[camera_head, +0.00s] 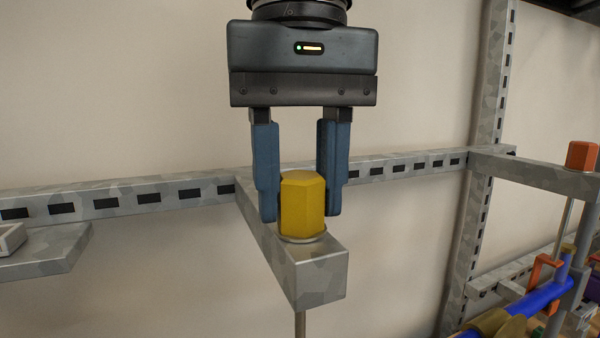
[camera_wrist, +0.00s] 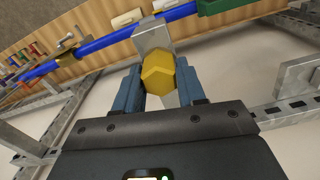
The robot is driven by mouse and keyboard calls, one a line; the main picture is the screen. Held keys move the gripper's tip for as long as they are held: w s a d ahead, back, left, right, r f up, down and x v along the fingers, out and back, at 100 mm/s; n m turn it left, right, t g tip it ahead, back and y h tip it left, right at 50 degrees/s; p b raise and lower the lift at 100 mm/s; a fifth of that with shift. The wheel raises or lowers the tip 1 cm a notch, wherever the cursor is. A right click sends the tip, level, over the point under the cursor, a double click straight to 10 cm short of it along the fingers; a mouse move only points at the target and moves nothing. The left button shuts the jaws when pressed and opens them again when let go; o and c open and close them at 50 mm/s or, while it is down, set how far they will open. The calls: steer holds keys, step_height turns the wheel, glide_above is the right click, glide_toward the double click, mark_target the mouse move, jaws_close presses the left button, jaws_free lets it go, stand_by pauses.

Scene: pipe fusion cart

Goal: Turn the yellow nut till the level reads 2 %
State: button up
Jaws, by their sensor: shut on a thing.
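The yellow nut (camera_head: 303,205) is a hexagonal block standing upright on a round washer at the end of a grey metal bracket arm (camera_head: 318,273). My gripper (camera_head: 302,205) comes from above, with its two blue fingers on the left and right sides of the nut, shut on it. The wrist view shows the nut (camera_wrist: 158,74) between the fingers (camera_wrist: 160,90). A thin rod (camera_head: 300,325) runs down below the bracket. No level reading shows in either view.
A slotted grey rail (camera_head: 400,165) runs along the wall behind. At right, an orange nut (camera_head: 582,156) sits on another bracket (camera_head: 540,176), above a blue pipe (camera_head: 540,296). A grey shelf plate (camera_head: 45,252) is at left.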

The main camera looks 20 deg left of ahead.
mark_target(299, 173)
steer(key=shift+n, duration=0.6)
steer(key=shift+f, duration=0.1)
steer(key=o, duration=1)
step_height(299, 173, up, 8)
steer(key=shift+f+b, duration=0.1)
steer(key=shift+b, duration=0.25)
stand_by(0.8)
